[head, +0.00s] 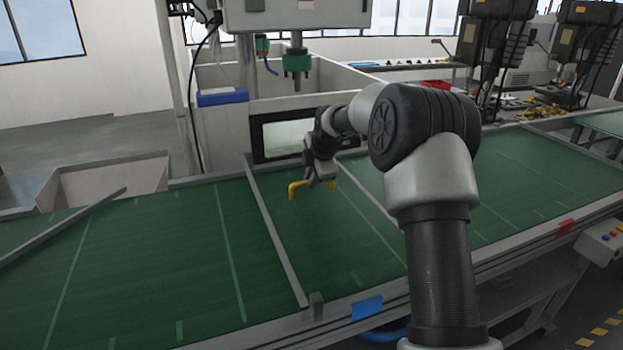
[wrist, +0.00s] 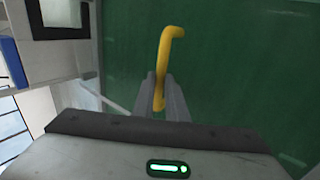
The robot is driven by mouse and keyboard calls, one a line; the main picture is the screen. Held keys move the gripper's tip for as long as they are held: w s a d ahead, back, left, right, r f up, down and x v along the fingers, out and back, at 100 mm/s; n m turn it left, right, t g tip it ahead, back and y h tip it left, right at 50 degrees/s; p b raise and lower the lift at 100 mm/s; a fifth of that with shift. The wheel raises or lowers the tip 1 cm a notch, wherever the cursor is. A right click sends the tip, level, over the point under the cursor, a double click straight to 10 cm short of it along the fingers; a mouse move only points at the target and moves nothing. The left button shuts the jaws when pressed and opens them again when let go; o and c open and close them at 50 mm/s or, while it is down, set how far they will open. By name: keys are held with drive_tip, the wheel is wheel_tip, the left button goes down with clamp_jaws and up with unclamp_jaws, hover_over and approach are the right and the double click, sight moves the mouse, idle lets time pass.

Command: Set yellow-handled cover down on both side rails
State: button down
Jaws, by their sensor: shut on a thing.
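My gripper (head: 320,178) is shut on the yellow handle (head: 294,189), above the green surface between two grey bars. In the wrist view the two grey fingers (wrist: 160,92) close on the handle's near part, and its bent yellow bar (wrist: 170,52) runs on past them. I cannot make out the cover's plate apart from the green beneath, or tell whether it touches anything. The left grey bar (head: 275,232) and the right grey bar (head: 368,194) run across the green surface on either side; they may be the side rails.
A dark-framed window (head: 287,138) in a pale tank wall stands behind my gripper. A green-tipped spindle (head: 296,62) hangs above it. A blue box (head: 222,97) sits at the back left. The green surface (head: 180,250) is clear on the left. A loose grey bar (head: 62,226) lies far left.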

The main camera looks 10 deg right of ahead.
drive_tip(key=c, duration=1.7)
unclamp_jaws()
drive_tip(key=shift+s+f, duration=0.1)
drive_tip(key=shift+f, duration=0.2)
drive_tip(key=b+v, duration=0.1)
drive_tip(key=v, duration=1.6)
drive_tip(key=shift+s+r, duration=0.15)
drive_tip(key=shift+r, duration=0.2)
